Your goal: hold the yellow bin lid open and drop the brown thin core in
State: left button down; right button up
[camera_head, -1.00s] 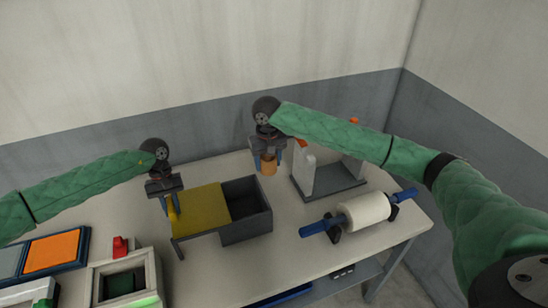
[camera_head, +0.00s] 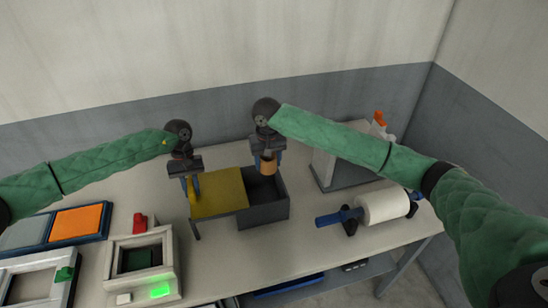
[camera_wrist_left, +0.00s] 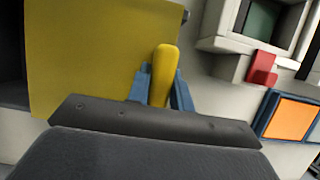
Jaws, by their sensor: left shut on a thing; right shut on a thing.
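The dark grey bin (camera_head: 264,213) stands on the table with its yellow lid (camera_head: 219,198) swung open to the left, so the bin's top is uncovered. My left gripper (camera_head: 193,186) is shut on the lid's yellow handle; in the left wrist view the blue fingers clasp the handle (camera_wrist_left: 164,72) beside the flat lid (camera_wrist_left: 88,55). My right gripper (camera_head: 267,161) is shut on the brown core (camera_head: 268,167), a short orange-brown cylinder. The core appears over the open bin, near its back part; its exact height above the rim is hard to tell.
A white roll on a blue spindle (camera_head: 381,208) rests on black supports to the right. A grey and white stand (camera_head: 340,172) is behind it. A grey box with a green light (camera_head: 142,265) and an orange panel (camera_head: 77,222) lie left.

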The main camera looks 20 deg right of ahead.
aim_at(263, 168)
pick_arm(q)
jog(key=shift+w, duration=0.1)
pick_arm(e)
jog(key=shift+a+f, duration=0.25)
jog(key=shift+a, duration=0.2)
jog(key=shift+a+f, duration=0.2)
jog(key=shift+a, duration=0.25)
jog(key=shift+f, duration=1)
notch_tip(263, 168, down, 6)
jog(key=shift+f, duration=0.25)
jog(key=o, duration=1.1)
jog(key=shift+c, duration=0.2)
jog(key=shift+r, duration=0.1)
jog(key=d+r, duration=0.3)
jog(key=r, duration=0.5)
jog(key=shift+r, duration=0.4)
